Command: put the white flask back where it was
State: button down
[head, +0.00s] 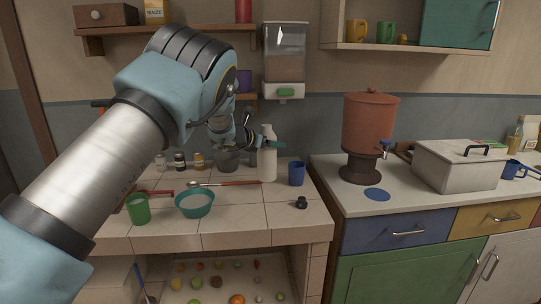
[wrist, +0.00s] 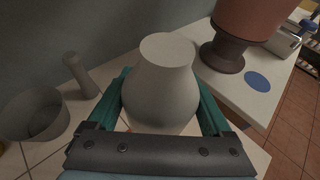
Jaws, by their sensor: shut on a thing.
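The white flask (head: 268,168) is upright at the back right of the tiled counter in the head view. My gripper (head: 264,145) is shut on its upper part. In the wrist view the flask (wrist: 162,95) fills the space between the two teal fingers of my gripper (wrist: 160,105). The flask's base looks at or very near the tiles, but I cannot tell whether it touches them. The fingers hide part of the flask's sides.
A blue cup (head: 297,174) stands close to the flask's right. A grey bowl (head: 228,161) stands to its left. A clay dispenser (head: 369,125) stands on the right counter. The front-right tiles are mostly clear.

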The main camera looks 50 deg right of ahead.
aim_at(270, 154)
jog(key=shift+f+p, duration=0.7)
jog(key=shift+f, duration=1.45)
grip_release()
jog(key=shift+a, duration=0.25)
jog(key=b+v, duration=0.4)
jog(key=v, duration=0.7)
jog(key=shift+s+a+r+b, duration=0.15)
jog(key=shift+a+r+b, duration=0.1)
jog(key=shift+b, duration=0.1)
